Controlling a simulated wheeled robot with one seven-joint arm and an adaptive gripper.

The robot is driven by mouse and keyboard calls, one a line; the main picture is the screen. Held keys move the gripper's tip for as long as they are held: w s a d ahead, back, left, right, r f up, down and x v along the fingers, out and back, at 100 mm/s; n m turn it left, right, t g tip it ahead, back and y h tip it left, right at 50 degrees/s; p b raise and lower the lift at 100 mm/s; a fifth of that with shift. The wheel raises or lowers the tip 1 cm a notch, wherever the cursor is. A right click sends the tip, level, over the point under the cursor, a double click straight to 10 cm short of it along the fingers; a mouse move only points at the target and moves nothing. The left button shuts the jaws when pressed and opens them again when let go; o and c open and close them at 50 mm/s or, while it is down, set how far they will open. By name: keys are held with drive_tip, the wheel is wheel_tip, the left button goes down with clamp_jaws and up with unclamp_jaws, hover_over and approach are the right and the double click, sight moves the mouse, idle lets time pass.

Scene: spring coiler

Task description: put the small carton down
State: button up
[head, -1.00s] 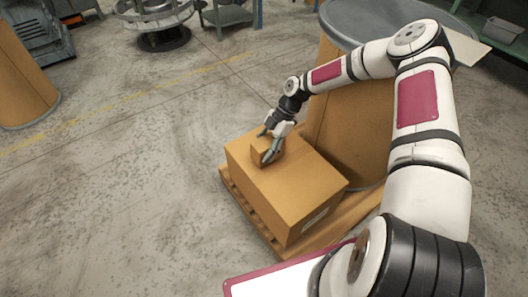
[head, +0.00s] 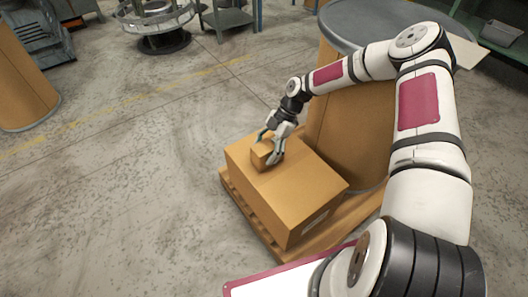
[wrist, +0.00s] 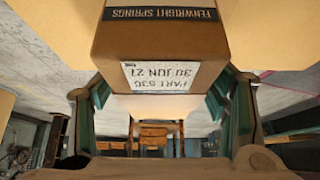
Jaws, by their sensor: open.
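The small carton (head: 262,156) is a plain brown box resting on top of a larger brown carton (head: 290,195). In the wrist view the small carton (wrist: 165,45) fills the upper middle, with a dark label reading "FENWRIGHT SPRINGS" and a white label, upside down. My gripper (head: 270,146) is open at the small carton, with its fingers on either side of it. In the wrist view the fingers (wrist: 160,110) stand apart, one to each side of the carton. Whether either finger still touches the carton I cannot tell.
The larger carton sits on a wooden pallet (head: 262,226). A tall brown drum with a grey top (head: 385,22) stands right behind it. Another brown drum (head: 22,85) is at the far left. Open concrete floor (head: 120,190) lies to the left.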

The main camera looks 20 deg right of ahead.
drive_tip(key=p+v, duration=0.1)
drive_tip(key=v, duration=0.5)
drive_tip(key=shift+r+p, duration=0.15)
drive_tip(key=shift+p, duration=0.15)
drive_tip(key=shift+r, duration=0.1)
drive_tip(key=s+r+m+h, duration=0.35)
drive_tip(key=s+r, duration=0.25)
drive_tip(key=r, duration=0.4)
drive_tip(key=s+r+m+h, duration=0.2)
drive_tip(key=s+r+m, duration=0.3)
drive_tip(key=r, duration=0.5)
drive_tip(key=s+r+m+h, duration=0.2)
drive_tip(key=s+r, duration=0.5)
drive_tip(key=r, duration=0.3)
drive_tip(key=s+r+m+t, duration=0.1)
drive_tip(key=s+r+m, duration=0.1)
drive_tip(key=s, duration=0.5)
drive_tip(key=s+a+r+m+y, duration=0.1)
drive_tip(key=s+r+m, duration=0.1)
drive_tip(key=s+m, duration=0.3)
drive_tip(key=s+a+r+m+t, duration=0.1)
drive_tip(key=s+m, duration=0.3)
drive_tip(key=s, duration=0.7)
drive_tip(key=shift+a+r+t, duration=0.25)
drive_tip(key=shift+r+t, duration=0.05)
drive_tip(key=shift+r, duration=0.3)
drive_tip(key=shift+r, duration=0.15)
